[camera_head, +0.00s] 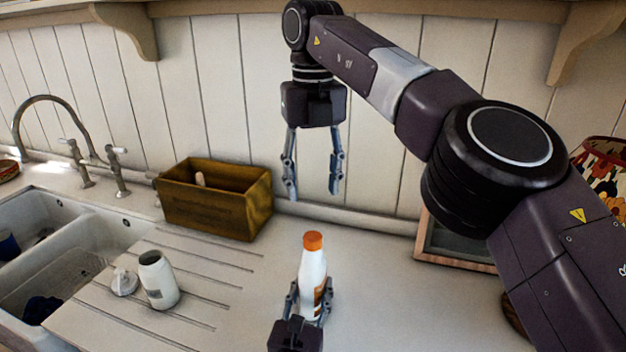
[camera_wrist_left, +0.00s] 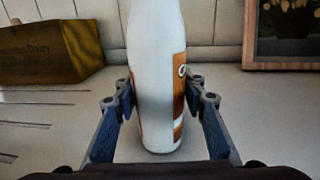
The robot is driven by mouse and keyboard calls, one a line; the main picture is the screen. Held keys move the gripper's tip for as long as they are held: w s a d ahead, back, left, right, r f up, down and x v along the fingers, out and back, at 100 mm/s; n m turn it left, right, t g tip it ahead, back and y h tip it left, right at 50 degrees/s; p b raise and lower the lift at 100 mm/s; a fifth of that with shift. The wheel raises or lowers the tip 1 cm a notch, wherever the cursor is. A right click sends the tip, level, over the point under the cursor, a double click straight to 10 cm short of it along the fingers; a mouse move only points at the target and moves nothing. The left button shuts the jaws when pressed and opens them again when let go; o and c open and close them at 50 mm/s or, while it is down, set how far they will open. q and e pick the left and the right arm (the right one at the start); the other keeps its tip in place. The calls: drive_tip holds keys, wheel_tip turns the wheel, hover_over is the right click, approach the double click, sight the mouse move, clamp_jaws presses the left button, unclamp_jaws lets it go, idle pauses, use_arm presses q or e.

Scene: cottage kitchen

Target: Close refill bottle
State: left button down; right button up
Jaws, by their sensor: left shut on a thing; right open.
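The refill bottle (camera_head: 313,268) is white with an orange label and an orange cap (camera_head: 313,241) on its top. It stands upright on the counter. My left gripper (camera_head: 309,305) is shut around its lower body; in the left wrist view the bottle (camera_wrist_left: 156,75) sits between the two fingers (camera_wrist_left: 160,100), its top cut off by the frame. My right gripper (camera_head: 312,190) is open and empty, pointing down above and behind the bottle. I cannot tell how tightly the cap sits.
A wooden box (camera_head: 215,205) stands at the back left. A white open jar (camera_head: 158,280) and a small whitish lid-like piece (camera_head: 124,282) are on the drainboard beside the sink (camera_head: 95,240). A framed picture (camera_head: 450,245) leans at the wall on the right.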

idle(0.3)
use_arm(q)
drive_tip(key=c, duration=1.1)
unclamp_jaws()
drive_tip(key=shift+c, duration=0.2)
drive_tip(key=shift+s, duration=0.1)
drive_tip(key=v, duration=1.1)
drive_tip(key=shift+s, duration=0.4)
drive_tip(key=shift+r, duration=0.1)
